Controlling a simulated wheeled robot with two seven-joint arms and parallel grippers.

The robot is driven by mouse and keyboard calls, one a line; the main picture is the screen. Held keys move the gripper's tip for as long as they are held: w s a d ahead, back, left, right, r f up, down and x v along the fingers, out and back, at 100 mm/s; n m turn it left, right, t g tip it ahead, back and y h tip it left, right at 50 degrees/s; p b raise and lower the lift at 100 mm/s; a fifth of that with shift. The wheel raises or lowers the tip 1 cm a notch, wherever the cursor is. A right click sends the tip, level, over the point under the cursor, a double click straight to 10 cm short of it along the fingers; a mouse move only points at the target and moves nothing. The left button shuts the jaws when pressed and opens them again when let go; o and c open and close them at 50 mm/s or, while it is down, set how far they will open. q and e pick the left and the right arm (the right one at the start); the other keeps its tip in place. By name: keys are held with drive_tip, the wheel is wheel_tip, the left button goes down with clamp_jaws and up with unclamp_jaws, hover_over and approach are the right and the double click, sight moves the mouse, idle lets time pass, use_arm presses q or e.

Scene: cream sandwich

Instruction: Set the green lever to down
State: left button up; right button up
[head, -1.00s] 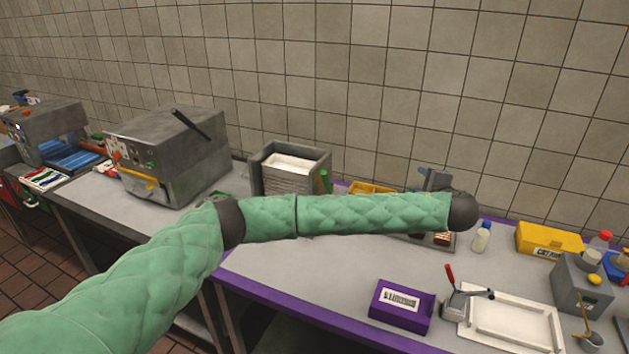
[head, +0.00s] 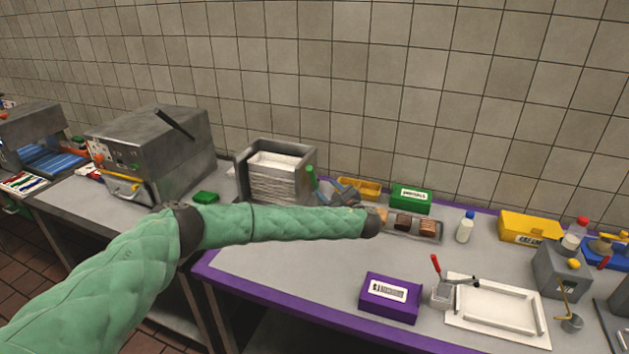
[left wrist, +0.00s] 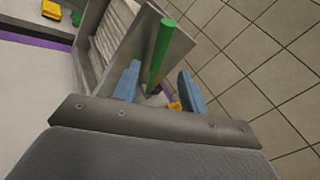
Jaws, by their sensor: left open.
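The green lever (head: 311,177) stands at the right side of a grey metal box (head: 243,172) that holds a white stack; it points up. In the left wrist view the green lever (left wrist: 163,50) appears long and upright, in the gap between the blue fingers. My left gripper (head: 338,192) is open, just right of the lever in the head view and partly hidden by my forearm. The left gripper's fingers also show in the left wrist view (left wrist: 159,87), one on each side of the lever, with no clear contact. My right gripper is not in view.
A green box (head: 411,199), a yellow tray (head: 358,187) and a tray of brown pieces (head: 428,237) are close to the gripper. A purple box (head: 390,297) and a white tray (head: 497,312) are nearer the front.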

sight(314, 177)
use_arm(q)
drive_tip(key=p+x, duration=0.2)
drive_tip(key=x, duration=0.1)
drive_tip(key=shift+r, duration=0.3)
drive_tip(key=p+x, duration=0.1)
drive_tip(key=x, duration=0.2)
drive_tip(key=shift+w+f+p, duration=0.1)
drive_tip(key=shift+w+p, duration=0.05)
drive_tip(key=shift+p, duration=0.25)
drive_tip(key=shift+w+a+f, duration=0.15)
drive_tip(key=shift+w+a, duration=0.3)
drive_tip(key=shift+w, duration=0.15)
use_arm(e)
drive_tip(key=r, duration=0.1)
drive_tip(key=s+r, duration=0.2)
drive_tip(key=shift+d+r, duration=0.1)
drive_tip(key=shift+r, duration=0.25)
use_arm(q)
drive_tip(key=shift+c, duration=0.2)
clamp_jaws()
